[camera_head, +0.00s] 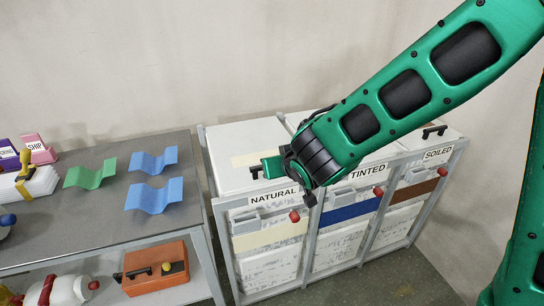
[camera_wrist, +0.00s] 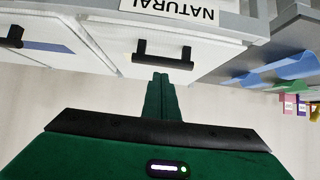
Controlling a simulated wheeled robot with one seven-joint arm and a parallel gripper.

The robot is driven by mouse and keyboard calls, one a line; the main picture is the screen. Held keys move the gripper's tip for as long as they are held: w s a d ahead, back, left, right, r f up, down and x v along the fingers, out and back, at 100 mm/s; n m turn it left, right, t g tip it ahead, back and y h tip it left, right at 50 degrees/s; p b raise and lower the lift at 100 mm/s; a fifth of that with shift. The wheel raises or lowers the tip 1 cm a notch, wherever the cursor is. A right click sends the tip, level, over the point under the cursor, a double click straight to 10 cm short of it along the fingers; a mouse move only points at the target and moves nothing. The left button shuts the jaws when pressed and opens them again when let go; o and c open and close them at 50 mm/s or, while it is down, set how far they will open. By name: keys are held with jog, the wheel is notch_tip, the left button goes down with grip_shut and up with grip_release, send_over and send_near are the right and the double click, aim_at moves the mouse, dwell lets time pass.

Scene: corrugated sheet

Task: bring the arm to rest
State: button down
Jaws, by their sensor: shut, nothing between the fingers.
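My green arm (camera_head: 400,92) reaches in from the upper right in the head view. My gripper (camera_head: 272,167) is above the white lid of the NATURAL bin (camera_head: 228,153), close to its dark handle (camera_head: 256,172). In the wrist view, my gripper (camera_wrist: 160,78) shows its two green fingers pressed together with nothing between them. The black handle (camera_wrist: 162,62) of the NATURAL lid appears just beyond the fingertips. I cannot tell whether they touch. The lid looks closed.
The TINTED bin (camera_head: 347,215) and SOILED bin (camera_head: 424,188) stand to the right in the same frame. A grey table (camera_head: 110,222) at left holds a green corrugated sheet (camera_head: 90,175) and blue ones (camera_head: 153,197). An orange toolbox (camera_head: 155,268) sits on its lower shelf. The wall is behind.

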jog(key=s+d+f, duration=0.2)
jog(key=s+f, duration=0.1)
jog(key=s, duration=0.2)
jog(key=s+d+r+m+g+h, duration=0.1)
jog(key=s+d+m+g+h, duration=0.15)
jog(key=d, duration=1.25)
jog(key=s+d+r+m+g+h, duration=0.1)
jog(key=d+r+m+g+h, duration=0.2)
jog(key=d, duration=1.1)
jog(key=s+d+m+g, duration=0.3)
jog(key=s+d, duration=0.7)
jog(key=s, duration=0.2)
jog(key=s+r+m+g+y, duration=0.2)
jog(key=s+r, duration=0.1)
jog(key=s, duration=0.9)
jog(key=shift+d+r, duration=0.15)
jog(key=shift+d, duration=0.2)
jog(key=shift+w+f, duration=0.25)
jog(key=shift+w, duration=0.35)
